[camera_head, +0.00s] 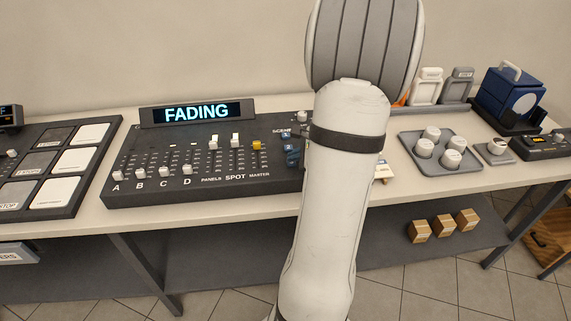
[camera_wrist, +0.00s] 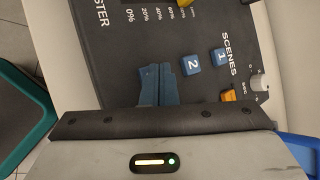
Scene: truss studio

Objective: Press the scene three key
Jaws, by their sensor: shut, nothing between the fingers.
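The dark lighting console (camera_head: 150,190) stands on the bench, and its display (camera_head: 197,113) reads FADING. In the wrist view, blue scene key 1 (camera_wrist: 219,55) and blue scene key 2 (camera_wrist: 191,63) lie in a row beside the word SCENES. No key marked 3 is visible; the area past key 2 along the row is covered by my gripper (camera_wrist: 157,68). Its two blue-grey fingers are shut together, empty, over the console. I cannot tell whether the tips touch a key. In the head view my arm hides part of the console's right side; key 1 (camera_head: 286,134) shows there.
The yellow master fader (camera_head: 256,146) and white faders (camera_head: 236,141) stand left of the keys. A knob (camera_wrist: 258,80) and an orange button (camera_wrist: 227,95) are near key 1. A pad panel (camera_head: 70,160) is at left; a grey tray (camera_head: 440,165) with several white pieces is at right.

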